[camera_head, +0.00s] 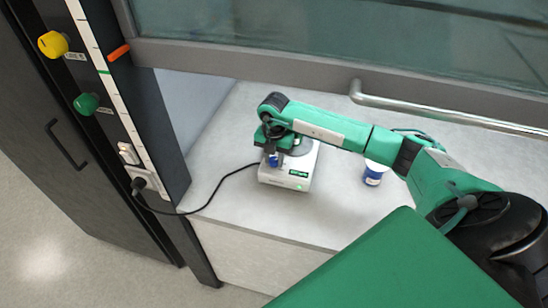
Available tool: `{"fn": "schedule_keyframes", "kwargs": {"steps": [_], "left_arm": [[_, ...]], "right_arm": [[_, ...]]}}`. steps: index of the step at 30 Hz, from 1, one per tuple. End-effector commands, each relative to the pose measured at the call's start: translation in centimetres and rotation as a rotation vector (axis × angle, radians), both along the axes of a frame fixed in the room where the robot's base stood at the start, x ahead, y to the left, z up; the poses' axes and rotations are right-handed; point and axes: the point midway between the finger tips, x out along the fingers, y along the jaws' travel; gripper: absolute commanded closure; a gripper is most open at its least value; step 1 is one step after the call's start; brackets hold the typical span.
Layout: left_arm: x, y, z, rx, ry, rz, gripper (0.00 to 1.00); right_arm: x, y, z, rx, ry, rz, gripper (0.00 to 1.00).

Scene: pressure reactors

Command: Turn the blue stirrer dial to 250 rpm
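The stirrer is a small white box (266,177) with a grey round top, standing on the pale worktop inside the hood. Its blue dial (273,160) shows at the front left, partly covered by my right gripper (273,152). The gripper comes down from above, right at the dial. Its fingertips are too small and too hidden to tell whether they are shut on the dial or only around it. A small green display (298,173) is lit on the stirrer's front; its digits are not readable. My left gripper is not in view.
A black cable (212,197) runs to a socket on the left post. The front worktop is clear.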

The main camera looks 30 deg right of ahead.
Motion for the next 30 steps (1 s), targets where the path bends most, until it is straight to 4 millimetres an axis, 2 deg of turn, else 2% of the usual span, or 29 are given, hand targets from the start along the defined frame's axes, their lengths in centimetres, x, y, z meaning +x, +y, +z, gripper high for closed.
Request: {"fn": "schedule_keyframes", "kwargs": {"steps": [1, 3, 12, 16, 20, 30], "left_arm": [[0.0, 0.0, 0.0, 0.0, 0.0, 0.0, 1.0], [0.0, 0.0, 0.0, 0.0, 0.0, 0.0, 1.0], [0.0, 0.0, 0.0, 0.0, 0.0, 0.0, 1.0], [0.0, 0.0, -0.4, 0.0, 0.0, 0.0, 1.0], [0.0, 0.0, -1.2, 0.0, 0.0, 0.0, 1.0], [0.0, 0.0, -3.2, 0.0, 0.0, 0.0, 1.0]], "right_arm": [[0.2, -0.1, 0.2, -0.002, -0.006, -0.002, 0.62], [0.1, -0.1, 0.2, -0.001, -0.005, -0.001, 0.48], [0.1, 0.0, 0.2, 0.0, -0.003, 0.0, 0.48], [0.1, 0.0, 1.0, 0.0, -0.005, 0.001, 0.48], [0.2, -0.1, 3.3, -0.002, -0.008, 0.001, 0.48], [0.2, -0.1, 10.9, -0.002, -0.008, 0.0, 0.48]]}}
